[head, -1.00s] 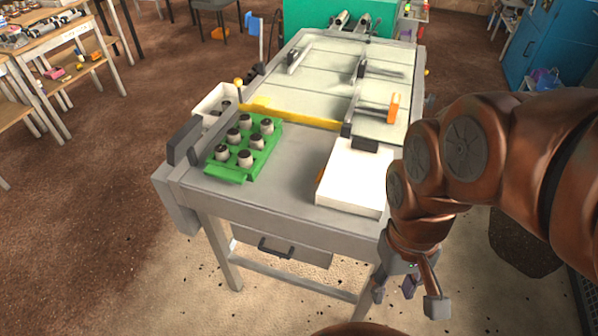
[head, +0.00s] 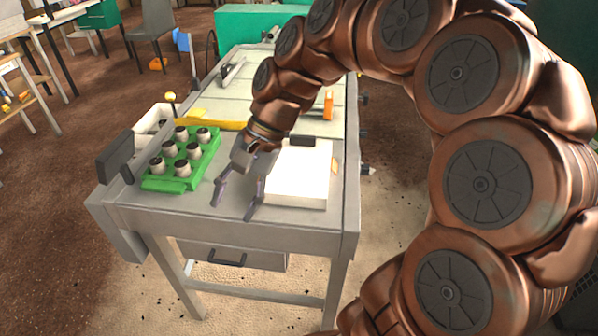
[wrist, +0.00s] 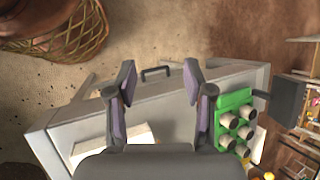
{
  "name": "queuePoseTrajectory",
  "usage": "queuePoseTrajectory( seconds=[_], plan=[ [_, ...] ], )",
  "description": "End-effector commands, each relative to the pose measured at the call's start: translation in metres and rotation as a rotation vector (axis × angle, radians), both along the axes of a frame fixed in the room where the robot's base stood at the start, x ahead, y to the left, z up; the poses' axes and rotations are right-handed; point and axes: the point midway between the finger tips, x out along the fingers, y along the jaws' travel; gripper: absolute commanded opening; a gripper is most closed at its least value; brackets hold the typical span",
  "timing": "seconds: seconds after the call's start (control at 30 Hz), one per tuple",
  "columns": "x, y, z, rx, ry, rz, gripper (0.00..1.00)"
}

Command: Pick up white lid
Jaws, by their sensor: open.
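A flat white box-like piece (head: 305,180), which looks like the white lid, lies on the right part of the grey workbench (head: 235,220). Whether it is a lid alone or a lid on a box I cannot tell. In the wrist view a white piece (wrist: 88,148) shows at lower left, partly hidden by my gripper. My gripper (head: 234,208) is open and empty, fingers pointing down over the bench front, just left of the white piece. Its spread fingers also show in the wrist view (wrist: 158,78).
A green rack (head: 152,185) with several white, dark-topped plugs stands left of my gripper. A white bin (head: 143,138) is behind it. An orange-ended tool (head: 328,103) lies behind the white piece. A drawer handle (head: 227,258) is below the bench front.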

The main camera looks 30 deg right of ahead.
Motion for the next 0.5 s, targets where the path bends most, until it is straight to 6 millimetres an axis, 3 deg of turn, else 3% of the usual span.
queuePoseTrajectory(
  seconds=[0.1, 0.27, 0.37, 0.5],
  plan=[
    [0.043, -0.024, -0.004, 0.117, 0.045, -0.187, 0.52],
    [0.091, -0.071, -0.005, 0.276, 0.123, -0.435, 0.52],
    [0.117, -0.111, -0.010, 0.377, 0.172, -0.596, 0.52],
    [0.142, -0.180, -0.024, 0.519, 0.248, -0.819, 0.52]
  ],
)
